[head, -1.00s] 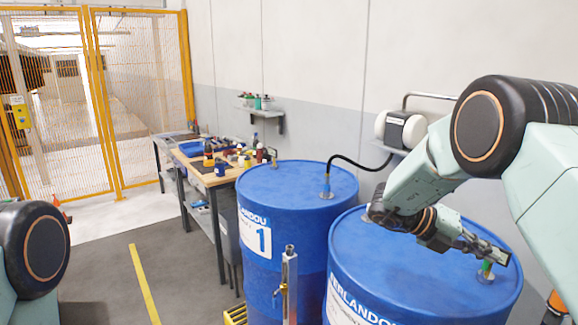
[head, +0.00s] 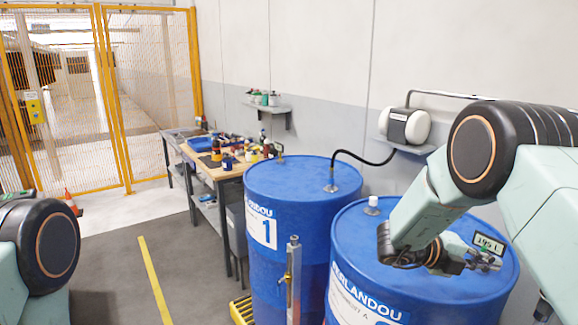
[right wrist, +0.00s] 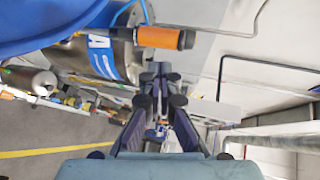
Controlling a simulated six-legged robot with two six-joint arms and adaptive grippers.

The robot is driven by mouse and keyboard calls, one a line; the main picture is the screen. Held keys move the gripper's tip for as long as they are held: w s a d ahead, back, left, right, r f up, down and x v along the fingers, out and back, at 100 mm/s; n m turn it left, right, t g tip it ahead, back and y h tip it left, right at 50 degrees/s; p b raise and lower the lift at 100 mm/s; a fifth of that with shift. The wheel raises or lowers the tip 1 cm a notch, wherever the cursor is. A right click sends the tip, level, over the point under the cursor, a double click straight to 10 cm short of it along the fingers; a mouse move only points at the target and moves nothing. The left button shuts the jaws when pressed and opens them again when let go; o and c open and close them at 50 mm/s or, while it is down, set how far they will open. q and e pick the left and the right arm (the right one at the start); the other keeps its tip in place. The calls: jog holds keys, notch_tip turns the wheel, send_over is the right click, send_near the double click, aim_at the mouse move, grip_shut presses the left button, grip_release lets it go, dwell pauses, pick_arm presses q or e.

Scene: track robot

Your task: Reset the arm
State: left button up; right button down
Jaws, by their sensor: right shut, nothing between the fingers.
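My right arm (head: 425,205) reaches in from the right over the front blue drum (head: 375,250). My right gripper (head: 482,262) is above or beside the drum's top at its right part, seen foreshortened and partly blended with dark parts there. In the right wrist view the fingers of my right gripper (right wrist: 160,75) come together at the tips, with nothing between them. Of my left arm (head: 45,245) only a dark round joint and a pale link show at the left edge; its gripper is out of view.
A second blue drum (head: 300,190), marked 1, stands behind to the left with a black hose to a wall pump (head: 404,125). A small display (head: 488,244) shows near my right gripper. A cluttered workbench (head: 228,170) and yellow mesh fence (head: 150,80) stand farther back. Open floor (head: 110,260) lies left.

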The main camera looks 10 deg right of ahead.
jog(key=s+a+f+n+t+y, duration=0.25)
jog(key=s+a+f+n, duration=0.2)
jog(key=f+n, duration=0.4)
jog(key=s+a+f+n+t+y, duration=0.25)
jog(key=a+f+n+y, duration=0.2)
jog(key=f+n, duration=0.35)
jog(key=s+a+f+n+t+y, duration=0.2)
jog(key=s+a+f+n, duration=0.25)
jog(key=f+n, duration=0.4)
jog(key=s+a+n+g+y, duration=0.3)
jog(key=s+a+n, duration=0.3)
jog(key=s, duration=0.6)
jog(key=s+a+n+g+y, duration=0.25)
jog(key=s+a+n, duration=0.35)
jog(key=s, duration=0.5)
pick_arm(q)
notch_tip(320, 180, down, 22)
jog(key=b, duration=2.1)
jog(key=shift+r+b, duration=0.2)
jog(key=shift+b, duration=0.15)
pick_arm(e)
notch_tip(320, 180, down, 23)
jog(key=w, duration=0.1)
jog(key=shift+w+d, duration=0.25)
jog(key=shift+d, duration=0.15)
